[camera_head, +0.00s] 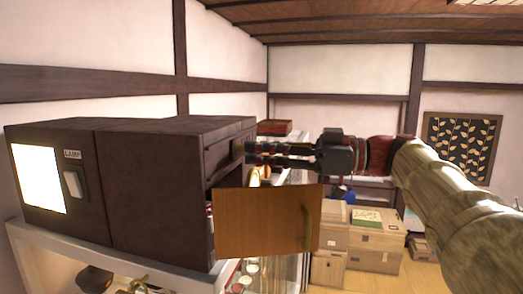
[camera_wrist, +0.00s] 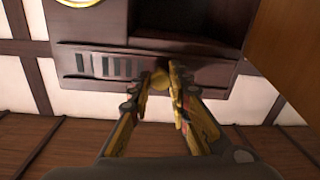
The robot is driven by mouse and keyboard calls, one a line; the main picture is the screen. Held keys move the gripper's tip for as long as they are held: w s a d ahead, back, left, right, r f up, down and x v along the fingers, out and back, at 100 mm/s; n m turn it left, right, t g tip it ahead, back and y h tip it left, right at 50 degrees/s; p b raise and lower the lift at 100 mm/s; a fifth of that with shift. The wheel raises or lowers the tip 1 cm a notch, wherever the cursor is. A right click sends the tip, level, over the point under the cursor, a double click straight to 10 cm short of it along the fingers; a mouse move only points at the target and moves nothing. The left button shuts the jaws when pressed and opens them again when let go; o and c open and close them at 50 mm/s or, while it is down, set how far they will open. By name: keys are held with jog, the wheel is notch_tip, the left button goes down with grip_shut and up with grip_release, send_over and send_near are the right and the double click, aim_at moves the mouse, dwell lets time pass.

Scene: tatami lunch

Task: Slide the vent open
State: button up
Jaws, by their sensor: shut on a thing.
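The vent (camera_wrist: 105,65) is a row of several narrow upright slots in a dark wooden strip on the cabinet front, seen in the wrist view. A small round yellowish knob (camera_wrist: 160,78) sits to the right of the slots. My gripper (camera_wrist: 168,77) is shut on this knob, with one finger on each side of it. In the head view my gripper (camera_head: 251,153) reaches in from the right to the upper front of the dark cabinet (camera_head: 155,190). The vent slots are too edge-on to make out there.
An orange-brown cabinet door (camera_head: 267,222) stands open below my gripper; it also shows at the right of the wrist view (camera_wrist: 289,50). A lamp switch (camera_head: 73,184) is on the cabinet's side. Cardboard boxes (camera_head: 375,246) stand on the floor behind.

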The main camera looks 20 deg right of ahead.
jog(key=shift+s+f, duration=0.1)
grip_shut()
jog(key=s+a+b, duration=0.1)
jog(key=b, duration=0.1)
jog(key=s+a+b, duration=0.1)
jog(key=s+b, duration=0.1)
jog(key=b, duration=0.1)
jog(key=shift+s+a+f+b, duration=0.15)
jog(key=shift+s+a+b, duration=0.15)
jog(key=shift+a+b, duration=0.1)
jog(key=shift+s+a+b, duration=0.6)
jog(key=shift+s+b, duration=0.25)
jog(key=shift+b, duration=0.05)
jog(key=shift+r, duration=0.2)
jog(key=shift+o, duration=2.3)
grip_release()
jog(key=o, duration=0.4)
jog(key=shift+s+a, duration=0.1)
jog(key=shift+s, duration=0.05)
jog(key=shift+o, duration=0.3)
